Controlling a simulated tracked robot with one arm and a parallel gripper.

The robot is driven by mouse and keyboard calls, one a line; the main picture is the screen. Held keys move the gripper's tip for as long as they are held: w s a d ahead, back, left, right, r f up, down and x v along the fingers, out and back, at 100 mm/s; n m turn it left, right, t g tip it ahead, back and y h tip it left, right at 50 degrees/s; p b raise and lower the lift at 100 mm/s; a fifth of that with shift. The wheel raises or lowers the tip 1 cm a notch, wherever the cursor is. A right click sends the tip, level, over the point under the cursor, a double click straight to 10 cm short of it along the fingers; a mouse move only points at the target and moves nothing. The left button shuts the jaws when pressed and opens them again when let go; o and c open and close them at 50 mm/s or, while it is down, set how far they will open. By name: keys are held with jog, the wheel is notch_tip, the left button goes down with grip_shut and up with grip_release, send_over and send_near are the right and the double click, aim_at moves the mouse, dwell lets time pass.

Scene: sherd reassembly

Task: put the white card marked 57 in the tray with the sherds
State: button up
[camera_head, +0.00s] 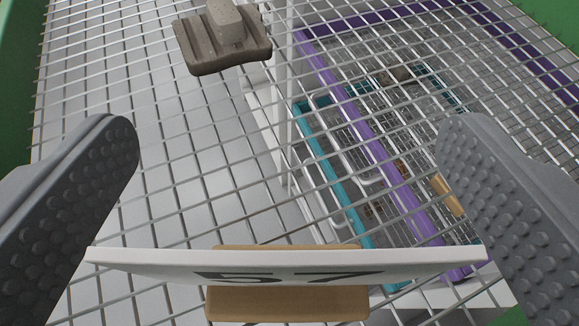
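The white card marked 57 (290,263) stands in a tan block (287,304) at the bottom centre, its top edge towards me. It lies between the two fingers of my gripper (288,145), which are wide apart. I see no clear grip on the card; its left end appears close to the left finger. A grey-brown ridged piece (200,50) with a pale block (226,22) on top sits on the mesh at the top.
A wire mesh (180,150) spans the view. A teal-edged basket (318,150) shows beneath it, close to the purple edge. A white upright post (289,100) stands near the centre. Green walls (15,50) flank the scene. The mesh left of centre is clear.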

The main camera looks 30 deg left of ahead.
jog(key=shift+r, duration=0.15)
jog(key=v, duration=1.2)
jog(key=shift+p, duration=0.3)
jog(key=d+r+m+t+h, duration=0.1)
jog(key=d+r+m+h, duration=0.15)
jog(key=d+r, duration=0.55)
jog(key=d+r+m+t+h, duration=0.1)
jog(key=d+r+t+h, duration=0.3)
jog(key=r, duration=0.7)
jog(key=s+r+m, duration=0.1)
jog(key=s+r, duration=0.5)
jog(key=r, duration=0.3)
jog(key=s+r+m+g, duration=0.1)
jog(key=s+r, duration=0.5)
jog(key=r, duration=0.4)
jog(key=shift+d+r, duration=0.15)
jog(key=shift+d, duration=0.05)
